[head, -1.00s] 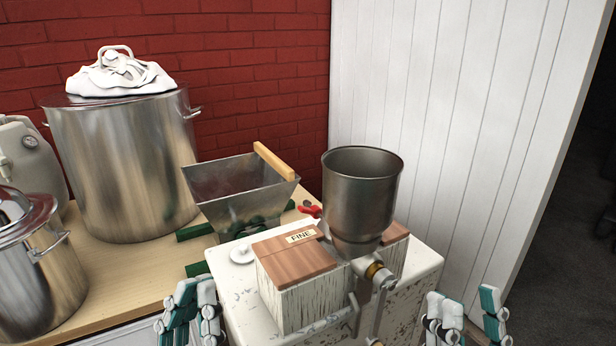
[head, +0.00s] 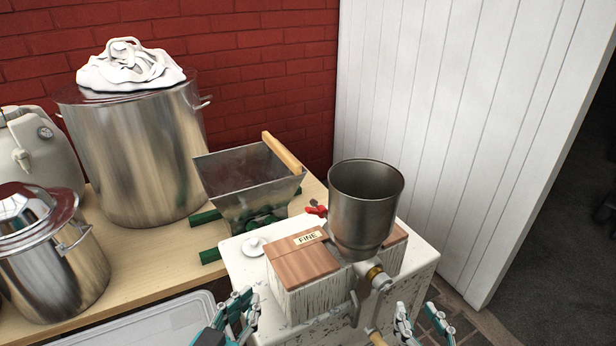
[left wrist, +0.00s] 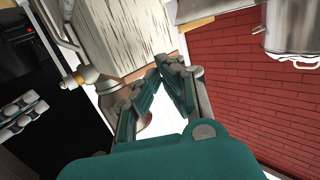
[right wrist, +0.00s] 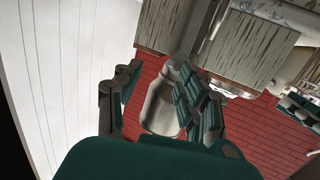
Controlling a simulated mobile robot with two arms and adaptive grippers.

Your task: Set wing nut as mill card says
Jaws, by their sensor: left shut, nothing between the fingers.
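The grain mill with its metal hopper (head: 365,205) stands on a wooden block on a worn white stand (head: 240,265). A card reading FINE (head: 308,238) lies on the block's reddish top. A brass-coloured collar (head: 375,273) and a crank (head: 356,308) are at the mill's front; I cannot make out the wing nut's shape for sure. My left gripper (head: 240,308) is shut and empty, left of the crank, beside the stand's front. The collar also shows in the left wrist view (left wrist: 72,80). My right gripper (head: 420,322) is open and empty, right of the crank.
A second mill with a square hopper (head: 245,190) and a red-handled piece (head: 317,210) are behind. A large pot (head: 135,160), a smaller pot (head: 50,255) and a white keg (head: 45,150) stand on the wooden table. A white panel wall (head: 440,120) is close at the right.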

